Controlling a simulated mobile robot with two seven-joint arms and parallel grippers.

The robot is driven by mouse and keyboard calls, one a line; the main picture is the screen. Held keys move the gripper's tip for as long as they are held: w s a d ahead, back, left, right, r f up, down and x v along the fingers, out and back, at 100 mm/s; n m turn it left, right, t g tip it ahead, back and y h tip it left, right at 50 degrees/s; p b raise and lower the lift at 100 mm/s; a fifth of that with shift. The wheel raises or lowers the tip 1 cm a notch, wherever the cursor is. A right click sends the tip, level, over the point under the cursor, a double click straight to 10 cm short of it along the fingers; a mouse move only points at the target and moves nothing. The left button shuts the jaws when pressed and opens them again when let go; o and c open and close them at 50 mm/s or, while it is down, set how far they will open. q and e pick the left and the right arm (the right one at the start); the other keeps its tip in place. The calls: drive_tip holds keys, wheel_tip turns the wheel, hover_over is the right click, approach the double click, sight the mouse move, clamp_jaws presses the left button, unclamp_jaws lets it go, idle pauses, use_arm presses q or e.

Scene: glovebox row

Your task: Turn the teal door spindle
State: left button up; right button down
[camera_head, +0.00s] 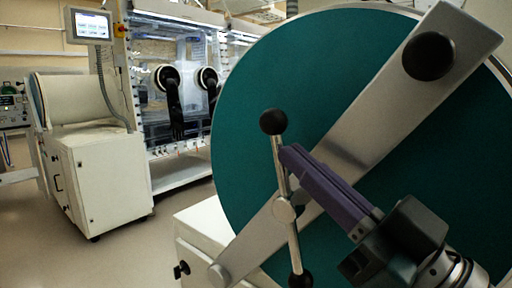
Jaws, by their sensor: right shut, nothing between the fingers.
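The large round teal door (262,105) fills the right half of the view, crossed diagonally by a grey metal bar (385,110). Its spindle (292,237) is a slim metal rod through a round hub in front of the bar. The rod stands nearly upright, leaning a little left at the top, with a black ball at each end. My right gripper (288,153) reaches in from the lower right with purple fingers shut and empty. Its tips are right beside the upper rod, below the top ball; I cannot tell if they touch. My left gripper is not in view.
A black knob (429,56) sticks out from the bar's upper end. A white cabinet (205,222) stands under the door. At the left are another white cabinet (105,185), a screen (91,25) and a glovebox with black gloves (175,110). The floor (130,258) between is clear.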

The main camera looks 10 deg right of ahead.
drive_tip(key=g+p, duration=0.1)
drive_tip(key=p, duration=0.2)
drive_tip(key=w+a+g+h+p, duration=0.1)
drive_tip(key=g+p, duration=0.1)
drive_tip(key=p, duration=0.2)
drive_tip(key=w+r+n+g+h+p, duration=0.1)
drive_tip(key=p, duration=0.2)
drive_tip(key=shift+a+r, duration=0.1)
drive_tip(key=shift+a, duration=0.15)
drive_tip(key=shift+w+a+f+g+p, duration=0.1)
drive_tip(key=shift+w+f+g+p, duration=0.1)
drive_tip(key=shift+g+p, duration=0.3)
drive_tip(key=g+h+p, duration=0.1)
drive_tip(key=p, duration=0.2)
drive_tip(key=w+a+f+g+h+p, duration=0.1)
drive_tip(key=p, duration=0.2)
drive_tip(key=w+a+f+g+p, duration=0.1)
drive_tip(key=p, duration=0.1)
drive_tip(key=shift+w+n+g+h+p, duration=0.15)
drive_tip(key=shift+n+g+h+p, duration=0.15)
drive_tip(key=shift+h+p, duration=0.1)
drive_tip(key=shift+f, duration=0.1)
